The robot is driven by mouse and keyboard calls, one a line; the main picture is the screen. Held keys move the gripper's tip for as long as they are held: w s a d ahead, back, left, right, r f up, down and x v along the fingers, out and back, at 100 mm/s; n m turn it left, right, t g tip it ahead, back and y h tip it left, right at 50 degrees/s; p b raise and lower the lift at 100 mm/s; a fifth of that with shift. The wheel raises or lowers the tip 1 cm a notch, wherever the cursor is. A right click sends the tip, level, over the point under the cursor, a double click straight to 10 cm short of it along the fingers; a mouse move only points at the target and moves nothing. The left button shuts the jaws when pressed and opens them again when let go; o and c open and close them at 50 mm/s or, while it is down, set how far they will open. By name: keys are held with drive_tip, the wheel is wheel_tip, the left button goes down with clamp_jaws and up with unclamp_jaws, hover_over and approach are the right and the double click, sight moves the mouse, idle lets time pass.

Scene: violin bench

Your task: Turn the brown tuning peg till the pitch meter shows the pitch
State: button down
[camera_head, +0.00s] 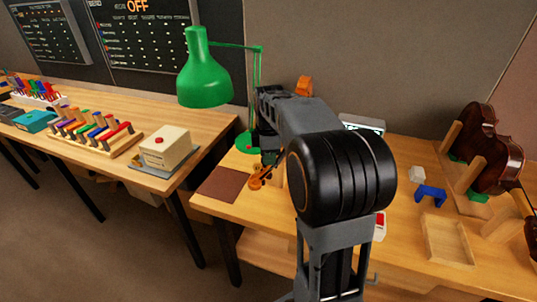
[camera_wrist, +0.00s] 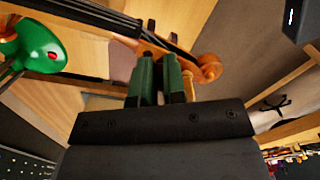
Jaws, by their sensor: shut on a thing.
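The violin's orange-brown scroll and pegbox (camera_wrist: 207,68) show in the wrist view, with the dark fingerboard (camera_wrist: 85,14) running to the upper left. My gripper (camera_wrist: 160,65) has green finger pads, shut at the pegbox on the brown tuning peg, which is mostly hidden between them. In the head view the violin's scroll end (camera_head: 259,178) shows left of my arm, which hides most of the violin and the fingertips. The pitch meter (camera_head: 364,124) appears to be the pale-framed screen behind my arm; it is partly hidden and its reading is not legible.
A green lamp (camera_head: 206,75) stands left of my arm, near a brown mat (camera_head: 220,184). A blue stand (camera_head: 431,194), a shallow wooden tray (camera_head: 447,240) and a dark violin (camera_head: 480,150) in a cradle are at right. A second bench with a beige box (camera_head: 166,148) is at left.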

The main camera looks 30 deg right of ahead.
drive_tip(key=c, duration=1.5)
unclamp_jaws()
drive_tip(key=shift+o, duration=0.2)
wheel_tip(320, 180, up, 14)
drive_tip(key=p, duration=0.1)
drive_tip(key=shift+f, duration=0.1)
